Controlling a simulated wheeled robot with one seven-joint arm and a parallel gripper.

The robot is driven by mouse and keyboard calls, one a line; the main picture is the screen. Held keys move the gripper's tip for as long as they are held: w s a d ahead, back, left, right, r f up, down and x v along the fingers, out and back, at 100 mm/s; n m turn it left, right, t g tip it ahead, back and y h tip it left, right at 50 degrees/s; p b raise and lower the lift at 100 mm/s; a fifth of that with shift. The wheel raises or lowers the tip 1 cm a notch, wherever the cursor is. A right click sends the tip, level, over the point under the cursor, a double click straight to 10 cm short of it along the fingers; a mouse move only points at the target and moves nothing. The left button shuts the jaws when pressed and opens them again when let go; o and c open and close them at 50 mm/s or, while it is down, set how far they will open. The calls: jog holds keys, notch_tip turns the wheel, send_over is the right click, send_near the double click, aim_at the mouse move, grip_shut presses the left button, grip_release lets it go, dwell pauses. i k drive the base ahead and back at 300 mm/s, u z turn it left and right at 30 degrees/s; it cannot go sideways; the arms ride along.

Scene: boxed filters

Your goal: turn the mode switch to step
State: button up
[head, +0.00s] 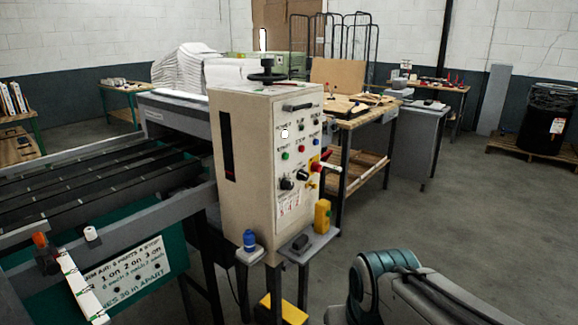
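A beige control cabinet (246,165) stands in the middle of the head view, with its button panel facing right. Low on the panel are a larger black rotary knob (287,183) and a smaller dark knob (302,175) beside it. Which one is the mode switch, and where it points, is too small to tell. A red knob on a yellow base (314,166) sticks out at the panel's right edge. Green, red and blue buttons sit above. My arm shows at the bottom right, apart from the cabinet; my gripper is out of view.
A small shelf below the panel holds a dark block (299,242) and a yellow bottle-like object (322,215). A blue-capped object (249,239) stands to its left. A slatted machine bed (100,185) fills the left. The floor (480,220) at right is clear.

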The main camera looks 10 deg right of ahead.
aim_at(302, 175)
jog(key=k, duration=0.65)
jog(key=z, duration=0.5)
jog(key=i, duration=1.8)
jog(key=u, duration=0.25)
